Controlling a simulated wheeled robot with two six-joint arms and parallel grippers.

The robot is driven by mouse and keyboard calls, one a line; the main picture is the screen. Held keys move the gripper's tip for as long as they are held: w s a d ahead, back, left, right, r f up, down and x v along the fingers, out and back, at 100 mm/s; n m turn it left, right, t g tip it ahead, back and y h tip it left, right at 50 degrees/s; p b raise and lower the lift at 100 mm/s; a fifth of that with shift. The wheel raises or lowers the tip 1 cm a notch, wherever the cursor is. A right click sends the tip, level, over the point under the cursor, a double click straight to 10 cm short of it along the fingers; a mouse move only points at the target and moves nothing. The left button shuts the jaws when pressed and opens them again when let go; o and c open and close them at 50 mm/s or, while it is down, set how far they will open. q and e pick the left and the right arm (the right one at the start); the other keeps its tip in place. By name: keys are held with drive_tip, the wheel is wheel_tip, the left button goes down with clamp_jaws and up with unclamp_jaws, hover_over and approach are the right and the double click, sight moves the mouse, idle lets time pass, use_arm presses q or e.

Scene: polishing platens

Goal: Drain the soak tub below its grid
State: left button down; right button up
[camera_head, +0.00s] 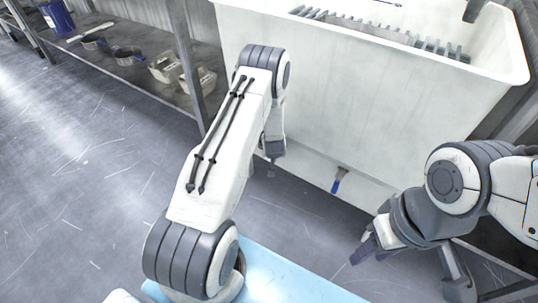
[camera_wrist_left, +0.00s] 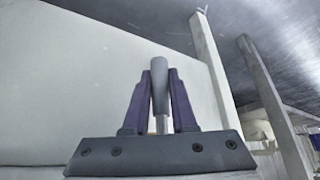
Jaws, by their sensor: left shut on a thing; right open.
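The soak tub (camera_head: 330,85) is a large white open tub at the top centre and right. A grey toothed rack, apparently its grid (camera_head: 385,32), shows inside; I cannot make out the liquid level. My left gripper (camera_wrist_left: 160,85) is shut on a grey rod-like handle (camera_wrist_left: 159,70) with a bright metal stem. In the head view my left arm hangs down in front of the tub, left of the blue lever and apart from it. My right gripper (camera_head: 368,249) is open and empty, below right of the lever.
A low metal shelf (camera_head: 135,75) at the upper left carries a blue container (camera_head: 57,17), dark rings and pale boxes. A post (camera_head: 186,60) stands left of the tub. The scratched grey floor (camera_head: 90,190) is clear. A light blue surface (camera_head: 285,275) lies at the bottom.

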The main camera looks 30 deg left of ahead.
use_arm(q)
drive_tip(key=shift+s+f, duration=0.1)
drive_tip(key=shift+s, duration=0.05)
drive_tip(key=c, duration=0.8)
unclamp_jaws()
drive_tip(key=shift+o, duration=0.3)
drive_tip(key=shift+d+r, duration=0.1)
drive_tip(key=shift+r, duration=0.3)
drive_tip(key=p+v, duration=0.4)
drive_tip(key=v, duration=0.5)
drive_tip(key=shift+s+d+r, duration=0.15)
drive_tip(key=shift+r, duration=0.15)
